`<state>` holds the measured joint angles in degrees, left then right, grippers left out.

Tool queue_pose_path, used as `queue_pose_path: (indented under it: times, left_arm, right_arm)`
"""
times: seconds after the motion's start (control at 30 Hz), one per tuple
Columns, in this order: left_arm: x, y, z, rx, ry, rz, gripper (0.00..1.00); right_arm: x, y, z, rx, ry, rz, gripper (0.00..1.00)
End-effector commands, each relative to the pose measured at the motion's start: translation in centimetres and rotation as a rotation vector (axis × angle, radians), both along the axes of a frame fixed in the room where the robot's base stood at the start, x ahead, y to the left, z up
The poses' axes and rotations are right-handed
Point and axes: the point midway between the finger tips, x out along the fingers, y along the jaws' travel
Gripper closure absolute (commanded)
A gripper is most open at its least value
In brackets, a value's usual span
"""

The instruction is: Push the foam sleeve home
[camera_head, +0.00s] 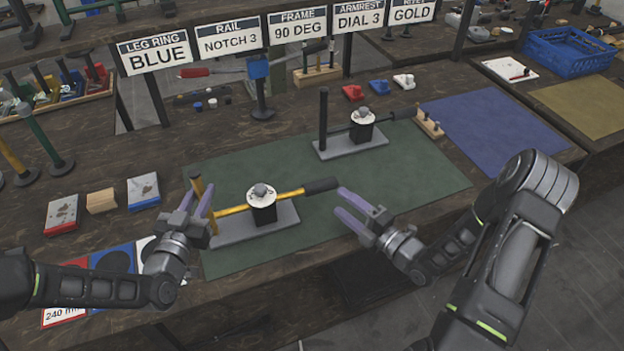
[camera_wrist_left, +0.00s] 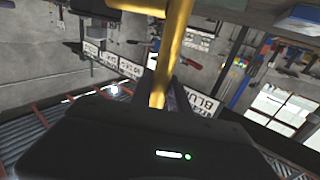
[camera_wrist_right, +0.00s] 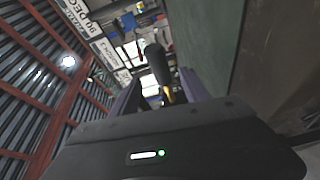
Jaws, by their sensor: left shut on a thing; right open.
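The black foam sleeve (camera_head: 322,186) sits around the right end of a yellow armrest tube (camera_head: 290,194), which lies level across a rivet press. A yellow upright (camera_head: 197,186) joins the tube's left end. My left gripper (camera_head: 198,206) is shut on the yellow frame near that corner; the yellow tube (camera_wrist_left: 172,45) passes between its fingers in the left wrist view. My right gripper (camera_head: 341,202) is open, just right of the sleeve's end and apart from it. The sleeve (camera_wrist_right: 157,64) shows beyond its fingers in the right wrist view. How far the sleeve is on is unclear.
The press has a black body with a white dial (camera_head: 270,198) on a grey base (camera_head: 240,230), on a green mat (camera_head: 420,180). A second press (camera_head: 360,132) holding a dark tube stands behind. Red and white blocks lie at left. The mat's right part is clear.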

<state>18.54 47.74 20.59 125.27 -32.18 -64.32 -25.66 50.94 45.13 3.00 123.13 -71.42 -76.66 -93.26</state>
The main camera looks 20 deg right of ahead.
Motion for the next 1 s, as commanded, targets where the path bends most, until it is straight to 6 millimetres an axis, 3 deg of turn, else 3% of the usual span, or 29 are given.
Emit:
queue_pose_path:
  times: [0.13,0.57,0.77,1.0]
  left_arm:
    - [0.0,0.0,0.0,0.001,0.001,0.000,1.00]
    - [0.0,0.0,0.0,0.001,0.001,0.001,1.00]
    - [0.0,0.0,0.0,0.001,0.001,0.001,1.00]
    - [0.0,0.0,0.0,0.000,0.000,0.001,1.00]
  right_arm:
    - [0.0,0.1,0.1,-0.076,-0.033,0.003,0.45]
    - [0.4,0.2,0.1,-0.081,-0.035,0.002,0.45]
    - [2.3,1.1,0.1,-0.079,-0.036,0.004,0.45]
    - [6.5,2.8,0.1,-0.078,-0.036,0.004,0.45]
